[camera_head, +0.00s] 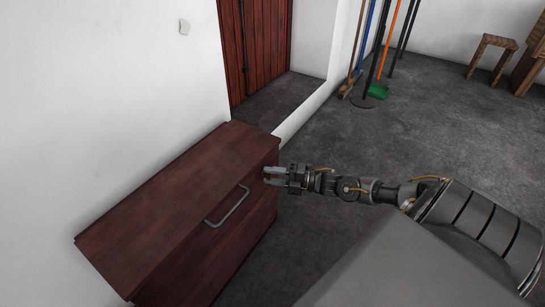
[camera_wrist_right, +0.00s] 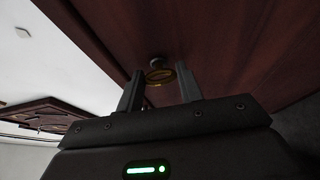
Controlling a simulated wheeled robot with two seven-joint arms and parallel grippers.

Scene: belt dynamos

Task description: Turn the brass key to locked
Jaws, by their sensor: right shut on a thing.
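The brass key (camera_wrist_right: 161,75) shows in the right wrist view as a yellow ring-shaped bow. It sits at a small grey lock (camera_wrist_right: 155,61) on the dark red wooden face of the cabinet (camera_head: 165,195). My right gripper (camera_head: 268,175) reaches the cabinet's right end in the head view. The key and lock cannot be made out in the head view. My left gripper is not in view.
A grey bar handle (camera_head: 228,207) sticks out from the cabinet front, left of the right gripper. Brooms and a green dustpan (camera_head: 378,91) lean at the back wall. A wooden stool (camera_head: 490,56) stands far right. The floor between is clear.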

